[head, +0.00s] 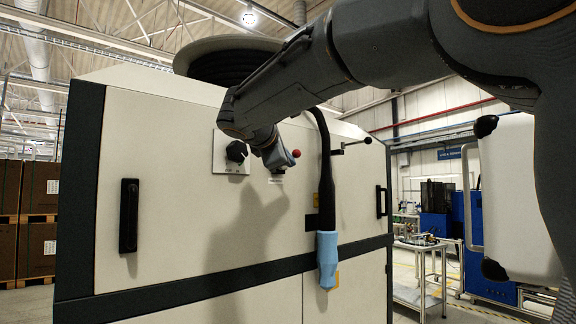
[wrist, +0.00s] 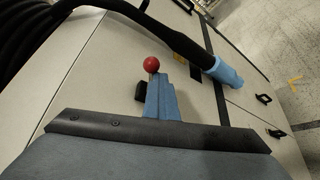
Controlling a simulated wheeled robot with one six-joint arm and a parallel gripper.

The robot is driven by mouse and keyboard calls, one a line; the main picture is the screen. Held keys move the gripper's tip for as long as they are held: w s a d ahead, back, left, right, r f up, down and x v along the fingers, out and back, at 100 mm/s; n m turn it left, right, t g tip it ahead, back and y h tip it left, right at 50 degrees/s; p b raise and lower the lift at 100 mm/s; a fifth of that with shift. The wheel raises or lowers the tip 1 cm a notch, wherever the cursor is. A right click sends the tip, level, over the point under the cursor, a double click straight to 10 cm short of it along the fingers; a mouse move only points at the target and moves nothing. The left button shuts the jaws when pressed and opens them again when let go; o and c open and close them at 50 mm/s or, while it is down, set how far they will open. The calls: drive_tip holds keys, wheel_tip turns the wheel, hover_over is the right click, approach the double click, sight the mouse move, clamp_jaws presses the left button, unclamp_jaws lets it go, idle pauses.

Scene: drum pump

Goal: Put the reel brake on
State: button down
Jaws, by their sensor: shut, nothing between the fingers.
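A red ball knob (head: 296,153) sits at the front of the pale cabinet (head: 160,220), right at the tips of my gripper (head: 284,160). In the wrist view the red ball (wrist: 152,64) shows just beyond the shut fingertips (wrist: 158,82), with nothing held between them. Whether they touch the ball I cannot tell. A small black block (wrist: 140,92) lies beside the fingers and may be the ball's mount; the lever is mostly hidden. The dark reel (head: 235,65) with a pale rim is on top of the cabinet, partly behind my arm.
A black rotary knob (head: 237,152) is on a plate left of my gripper. A black hose with a light-blue nozzle (head: 327,258) hangs to the right, close by. Beyond it a thin black lever (head: 352,145) sticks out. Black handles (head: 129,215) are on the cabinet front.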

drive_tip(key=shift+r, duration=0.85)
drive_tip(key=shift+s+r, duration=0.1)
drive_tip(key=s+a+r+p, duration=0.3)
drive_tip(key=s+a+p, duration=0.1)
drive_tip(key=s+a, duration=0.1)
drive_tip(key=shift+s+a+r+p, duration=0.15)
drive_tip(key=shift+s+a+p, duration=0.15)
drive_tip(key=shift+a, duration=0.4)
